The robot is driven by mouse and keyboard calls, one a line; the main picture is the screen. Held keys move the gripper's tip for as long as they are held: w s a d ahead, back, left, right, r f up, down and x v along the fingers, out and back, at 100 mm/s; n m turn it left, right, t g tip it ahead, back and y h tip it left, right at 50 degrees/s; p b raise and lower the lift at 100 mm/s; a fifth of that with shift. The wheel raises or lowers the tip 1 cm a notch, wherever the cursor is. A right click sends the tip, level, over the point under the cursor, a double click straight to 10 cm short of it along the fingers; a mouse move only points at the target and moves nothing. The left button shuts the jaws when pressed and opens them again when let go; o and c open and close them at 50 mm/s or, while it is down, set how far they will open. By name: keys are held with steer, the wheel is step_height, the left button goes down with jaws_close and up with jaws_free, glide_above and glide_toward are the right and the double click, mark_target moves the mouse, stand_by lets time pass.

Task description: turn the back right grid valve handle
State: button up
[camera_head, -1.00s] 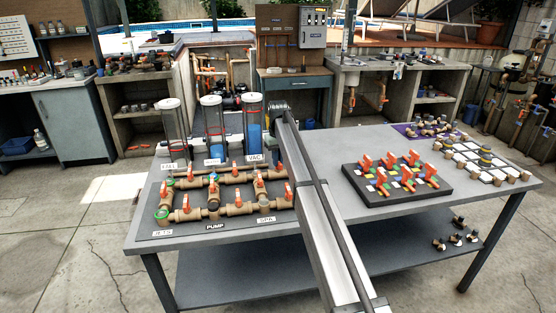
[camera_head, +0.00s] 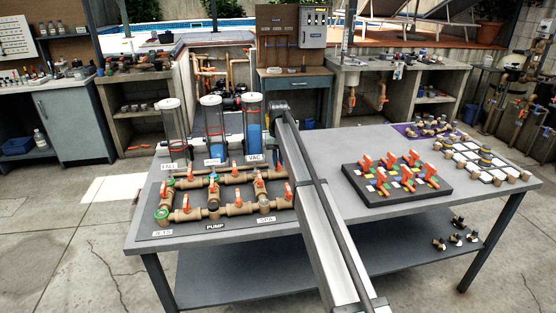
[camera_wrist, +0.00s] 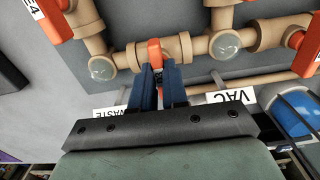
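My gripper (camera_wrist: 159,64) shows in the wrist view as two dark blue fingers close together. An orange valve handle (camera_wrist: 154,48) stands between their tips, and the fingers look shut on it. It sits on a tan pipe fitting between the upside-down WASTE label (camera_wrist: 111,113) and VAC label (camera_wrist: 232,97). In the head view the pipe grid (camera_head: 233,209) with several orange handles lies on the left of the table. There the gripper and the gripped handle do not show; the long grey beam hides the grid's back right area.
A long grey beam (camera_head: 322,220) slants over the table beside the grid. Clear cylinders (camera_head: 213,130) stand behind the grid. A black board (camera_head: 397,190) with several orange handles lies to the right. A blue-filled cylinder (camera_wrist: 297,117) is close to the gripper's right in the wrist view.

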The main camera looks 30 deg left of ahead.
steer(key=o, duration=0.4)
step_height(320, 180, up, 14)
steer(key=shift+f, duration=0.1)
stand_by(0.6)
stand_by(0.5)
